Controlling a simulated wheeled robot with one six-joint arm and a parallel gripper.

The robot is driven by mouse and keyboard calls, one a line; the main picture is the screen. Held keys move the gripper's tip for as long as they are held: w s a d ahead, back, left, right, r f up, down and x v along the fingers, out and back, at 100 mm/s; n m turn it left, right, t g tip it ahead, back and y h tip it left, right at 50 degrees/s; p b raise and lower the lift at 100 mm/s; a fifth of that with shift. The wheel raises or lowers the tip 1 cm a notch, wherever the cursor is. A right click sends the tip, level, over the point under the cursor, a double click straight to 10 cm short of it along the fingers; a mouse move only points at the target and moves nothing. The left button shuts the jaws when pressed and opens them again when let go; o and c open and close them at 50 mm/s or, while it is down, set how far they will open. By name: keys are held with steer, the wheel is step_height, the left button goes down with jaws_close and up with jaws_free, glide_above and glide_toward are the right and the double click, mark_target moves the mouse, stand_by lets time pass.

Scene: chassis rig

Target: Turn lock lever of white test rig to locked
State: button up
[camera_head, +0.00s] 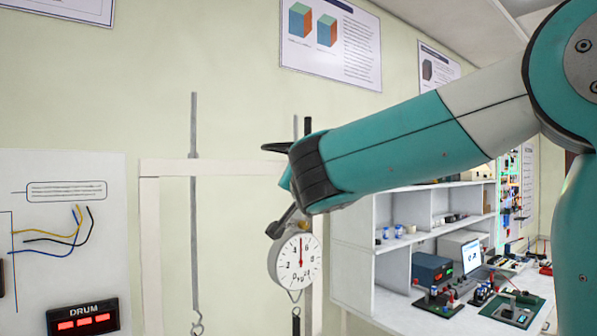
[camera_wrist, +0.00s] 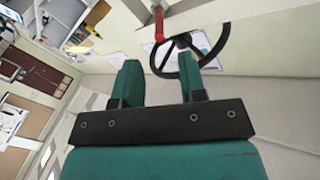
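The white test rig shows in the head view as a pale upright frame (camera_head: 151,250) with a crossbeam, partly hidden by my arm. A round white dial gauge (camera_head: 296,262) with a red needle hangs at its right side. In the wrist view, a black ring-shaped handwheel (camera_wrist: 221,48) is beyond my fingertips, and a red bar (camera_wrist: 159,24) stands at its left edge. I cannot tell whether the red bar is the lock lever. My gripper (camera_wrist: 160,70) is open, with nothing seen between its teal fingers. Its fingers are mostly hidden in the head view.
A grey rod with a hook (camera_head: 194,220) hangs inside the frame. White shelves (camera_head: 354,235) and a bench with instruments are behind at right. Wall posters (camera_head: 331,40) hang above.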

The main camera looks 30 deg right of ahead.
steer(key=p+x, duration=0.3)
steer(key=x, duration=0.5)
steer(key=shift+w+d+r+p, duration=0.1)
steer(key=shift+r+p, duration=0.1)
steer(key=shift+p, duration=0.15)
steer(key=shift+w+d+f, duration=0.2)
steer(key=shift+w+d, duration=0.05)
steer(key=shift+w, duration=0.35)
jaws_close()
